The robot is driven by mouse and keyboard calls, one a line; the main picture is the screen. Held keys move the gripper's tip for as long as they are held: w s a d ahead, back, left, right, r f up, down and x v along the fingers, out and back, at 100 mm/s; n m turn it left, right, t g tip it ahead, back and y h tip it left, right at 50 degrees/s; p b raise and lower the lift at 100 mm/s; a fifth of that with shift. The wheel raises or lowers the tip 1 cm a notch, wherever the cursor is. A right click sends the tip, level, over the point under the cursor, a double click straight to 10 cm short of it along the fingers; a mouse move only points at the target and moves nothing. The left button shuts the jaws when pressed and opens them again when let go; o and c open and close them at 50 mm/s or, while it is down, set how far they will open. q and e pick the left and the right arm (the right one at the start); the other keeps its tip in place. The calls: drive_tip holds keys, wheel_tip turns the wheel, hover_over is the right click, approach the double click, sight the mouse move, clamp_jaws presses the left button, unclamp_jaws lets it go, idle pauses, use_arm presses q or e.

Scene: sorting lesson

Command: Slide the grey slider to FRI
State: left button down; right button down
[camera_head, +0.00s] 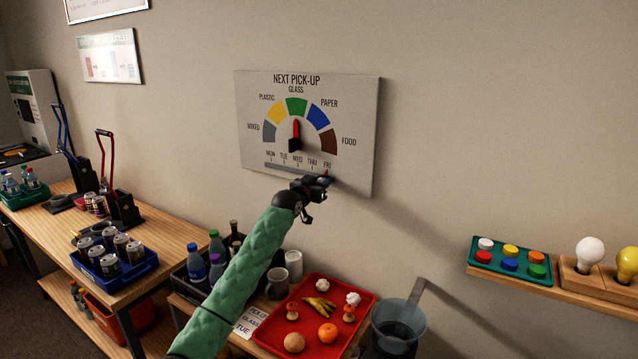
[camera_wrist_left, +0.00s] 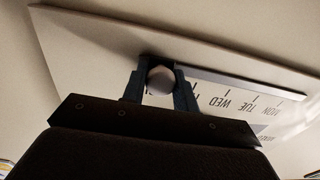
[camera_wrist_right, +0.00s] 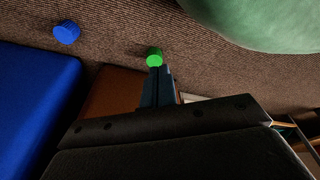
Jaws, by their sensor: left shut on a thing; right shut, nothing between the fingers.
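The NEXT PICK-UP board (camera_head: 360,100) hangs on the wall, with a slide track (camera_head: 285,168) under the labels MON to FRI. My left gripper (camera_head: 318,183) is at the track's right end, just below FRI. In the left wrist view my left gripper (camera_wrist_left: 160,88) is shut on the round grey slider knob (camera_wrist_left: 160,80). The labels MON, TUE and WED show upside down there; FRI is hidden by the fingers. The head view hides most of the knob. The dial's red pointer (camera_head: 296,132) points up at GLASS. My right gripper (camera_wrist_right: 157,82) is shut and empty.
A red tray (camera_head: 325,287) with food items, a dark crate of bottles (camera_head: 180,280) and a grey bin (camera_head: 398,325) stand below the board. A shelf (camera_head: 600,303) is at right. Green (camera_wrist_right: 154,57) and blue caps (camera_wrist_right: 66,32) show in the right wrist view.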

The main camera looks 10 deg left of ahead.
use_arm(q)
drive_tip(key=shift+d, duration=0.2)
drive_tip(key=c, duration=1.2)
unclamp_jaws()
drive_tip(key=shift+o, duration=0.2)
drive_tip(key=shift+s+d, duration=0.1)
drive_tip(key=shift+d, duration=0.05)
drive_tip(key=shift+s+a+f, duration=0.15)
drive_tip(key=shift+s+a, duration=0.1)
drive_tip(key=b+v, duration=0.3)
drive_tip(key=v, duration=0.4)
drive_tip(key=shift+r, duration=0.25)
use_arm(e)
drive_tip(key=w+a+r, duration=0.2)
drive_tip(key=w+r, duration=0.2)
drive_tip(key=r, duration=0.1)
use_arm(q)
drive_tip(key=shift+s+d+f, duration=0.1)
drive_tip(key=shift+s+d, duration=0.05)
